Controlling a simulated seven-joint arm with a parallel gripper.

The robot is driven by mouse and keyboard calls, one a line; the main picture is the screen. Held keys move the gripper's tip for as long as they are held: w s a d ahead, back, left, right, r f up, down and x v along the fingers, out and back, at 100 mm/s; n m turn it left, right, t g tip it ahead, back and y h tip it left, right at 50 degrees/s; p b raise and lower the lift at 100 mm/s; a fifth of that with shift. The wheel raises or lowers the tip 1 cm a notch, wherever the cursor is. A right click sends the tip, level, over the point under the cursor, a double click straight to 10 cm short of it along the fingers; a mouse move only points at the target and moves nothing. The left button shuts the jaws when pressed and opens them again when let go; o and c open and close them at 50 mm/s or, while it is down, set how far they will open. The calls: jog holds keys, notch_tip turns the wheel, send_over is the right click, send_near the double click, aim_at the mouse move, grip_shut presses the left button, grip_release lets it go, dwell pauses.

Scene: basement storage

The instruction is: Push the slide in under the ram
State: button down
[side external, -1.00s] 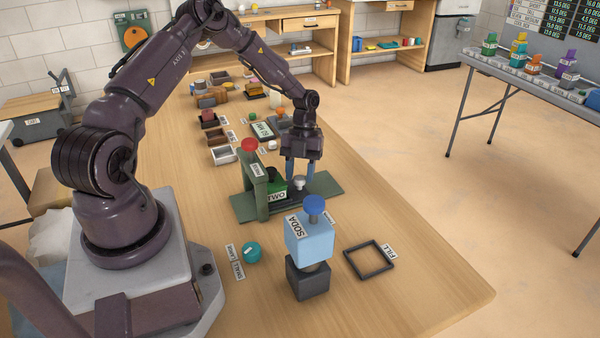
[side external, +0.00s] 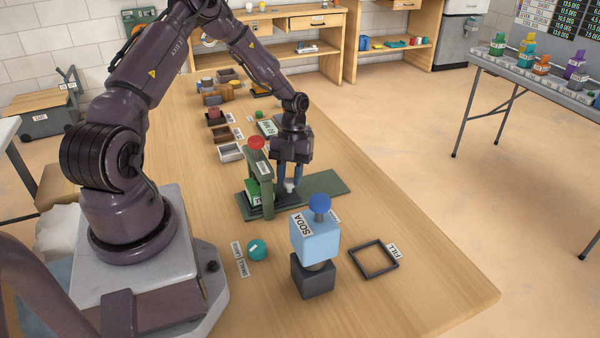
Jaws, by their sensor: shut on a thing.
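The press is a green frame (side external: 257,172) on a flat green base (side external: 326,183), with a red-knobbed ram (side external: 256,143) at its top. The dark slide (side external: 268,208) lies on the base and carries a green block (side external: 252,190) with a white label. The block is at the frame, below the ram; the upright partly hides it, so I cannot tell its exact alignment. My gripper (side external: 288,183) points down just right of the frame, shut on the slide's pale knob (side external: 289,187).
A light-blue SODA block (side external: 316,238) with a blue knob stands on a dark block (side external: 313,278) in front. A dark square frame (side external: 374,259) and a teal ball (side external: 257,250) lie nearby. Small trays (side external: 230,152) stand behind the press. The table's right side is clear.

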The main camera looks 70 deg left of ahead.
jog(key=shift+s, duration=0.3)
jog(key=c, duration=1.1)
grip_release()
jog(key=shift+w+r, duration=0.1)
jog(key=shift+w+a+r, duration=0.1)
jog(key=shift+a+r, duration=0.1)
jog(key=shift+r, duration=0.15)
jog(key=v, duration=1.2)
